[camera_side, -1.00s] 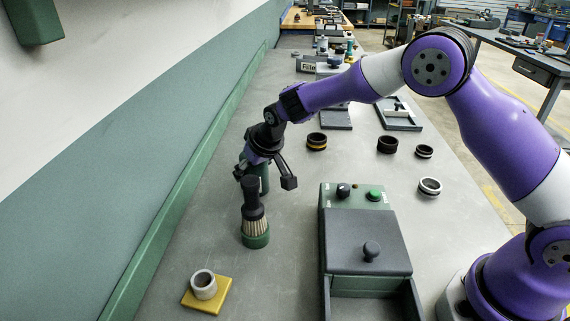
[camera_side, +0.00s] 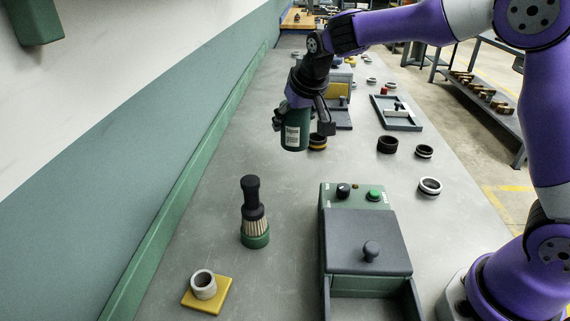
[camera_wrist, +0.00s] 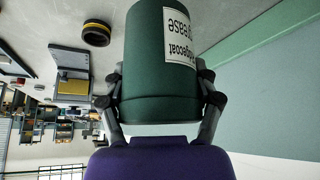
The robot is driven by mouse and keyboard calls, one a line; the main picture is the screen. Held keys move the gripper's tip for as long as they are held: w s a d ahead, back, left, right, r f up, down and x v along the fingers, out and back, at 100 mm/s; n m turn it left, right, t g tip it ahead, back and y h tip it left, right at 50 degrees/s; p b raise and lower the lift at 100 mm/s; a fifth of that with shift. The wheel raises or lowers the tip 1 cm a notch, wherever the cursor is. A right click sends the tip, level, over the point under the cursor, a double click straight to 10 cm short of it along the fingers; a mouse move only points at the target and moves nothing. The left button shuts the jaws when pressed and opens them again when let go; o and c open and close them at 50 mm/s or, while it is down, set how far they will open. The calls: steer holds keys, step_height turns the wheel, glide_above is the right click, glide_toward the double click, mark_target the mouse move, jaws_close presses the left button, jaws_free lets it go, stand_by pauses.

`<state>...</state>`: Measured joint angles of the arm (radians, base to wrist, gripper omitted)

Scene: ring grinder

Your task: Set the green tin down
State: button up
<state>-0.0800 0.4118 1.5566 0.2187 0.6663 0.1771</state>
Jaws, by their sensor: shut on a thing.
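The green tin (camera_side: 295,131) has a white label and is held in my gripper (camera_side: 303,122), above the bench in the side view. My gripper is shut on it. In the wrist view the green tin (camera_wrist: 150,60) fills the middle, with a finger of my gripper (camera_wrist: 160,88) on each side. Its label reads "grease" in part and shows upside down. The tin hangs nearly upright, and its lower end seems clear of the bench top (camera_side: 215,190).
A brush (camera_side: 254,212) stands in a green base at the left. A grey ring (camera_side: 204,284) sits on a yellow block in front. The grinder box (camera_side: 366,240) stands at centre right. Dark rings (camera_side: 387,145) lie behind it. Bench left of the tin is clear.

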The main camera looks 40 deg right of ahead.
steer(key=s+d+m+h, duration=0.1)
steer(key=s+d+m, duration=0.2)
steer(key=s+d, duration=0.4)
steer(key=d+f, duration=0.2)
steer(key=d, duration=0.1)
steer(key=w+d+f, duration=0.1)
steer(key=d+f, duration=0.1)
steer(key=d, duration=0.2)
steer(key=w+d+f, duration=0.1)
steer(key=d+f, duration=0.1)
steer(key=d, duration=0.2)
steer(key=shift+w+f, duration=0.25)
steer(key=shift+f, duration=2)
steer(key=shift+f, duration=0.1)
steer(key=o, duration=1.4)
steer(key=shift+a, duration=0.1)
